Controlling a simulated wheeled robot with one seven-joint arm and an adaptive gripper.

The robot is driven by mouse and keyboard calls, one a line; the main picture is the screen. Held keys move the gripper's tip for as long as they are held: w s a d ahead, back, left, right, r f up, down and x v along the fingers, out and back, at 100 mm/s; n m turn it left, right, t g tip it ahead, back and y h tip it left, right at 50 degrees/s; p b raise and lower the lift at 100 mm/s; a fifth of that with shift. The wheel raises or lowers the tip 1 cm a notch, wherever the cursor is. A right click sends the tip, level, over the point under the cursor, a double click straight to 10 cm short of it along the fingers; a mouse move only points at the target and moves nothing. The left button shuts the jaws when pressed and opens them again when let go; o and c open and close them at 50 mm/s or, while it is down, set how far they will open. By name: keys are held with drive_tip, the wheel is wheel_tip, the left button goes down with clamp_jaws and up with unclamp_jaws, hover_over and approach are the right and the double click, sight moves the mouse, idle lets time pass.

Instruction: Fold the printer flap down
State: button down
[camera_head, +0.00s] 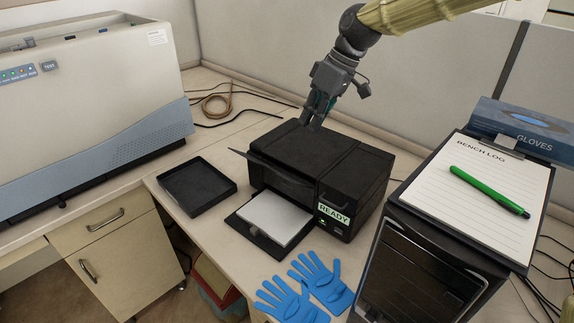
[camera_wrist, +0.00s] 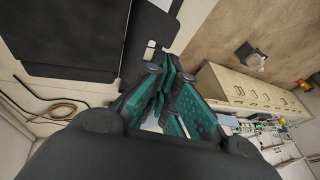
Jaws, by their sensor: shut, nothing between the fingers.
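The black printer (camera_head: 345,160) stands on the bench in the head view, with a READY label on its front right. Its flap (camera_head: 280,177) is a thin dark panel sticking out from the upper front, above the paper tray. My gripper (camera_head: 312,124) is above the printer's top, behind the flap and apart from it. Its fingers point down, shut and empty. The teal finger pads (camera_wrist: 168,105) fill the middle of the wrist view. Dark panels show at that view's top left, but I cannot tell which part is the flap.
White paper (camera_head: 270,217) lies on the printer's front tray. A black open tray (camera_head: 197,190) sits left of the printer, blue gloves (camera_head: 308,287) in front. A clipboard (camera_head: 480,190) lies on a dark unit to the right. A large spectrometer (camera_head: 85,95) stands at left.

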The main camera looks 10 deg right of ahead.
drive_tip(key=p, duration=0.4)
approach(281, 176)
drive_tip(key=w+f, duration=0.2)
drive_tip(key=f, duration=0.1)
drive_tip(key=shift+w, duration=0.1)
drive_tip(key=shift+s+a+f+p, duration=0.25)
drive_tip(key=shift+a+f, duration=0.1)
drive_tip(key=shift+f, duration=0.15)
drive_tip(key=shift+s+a+f+p, duration=0.1)
drive_tip(key=shift+s+a+f, duration=0.2)
drive_tip(key=shift+f, duration=0.2)
drive_tip(key=shift+s+a+f+p, duration=0.2)
drive_tip(key=shift+a+f, duration=0.15)
drive_tip(key=shift+f, duration=0.15)
drive_tip(key=shift+a, duration=0.1)
drive_tip(key=shift+a+f, duration=0.15)
drive_tip(key=shift+f, duration=0.05)
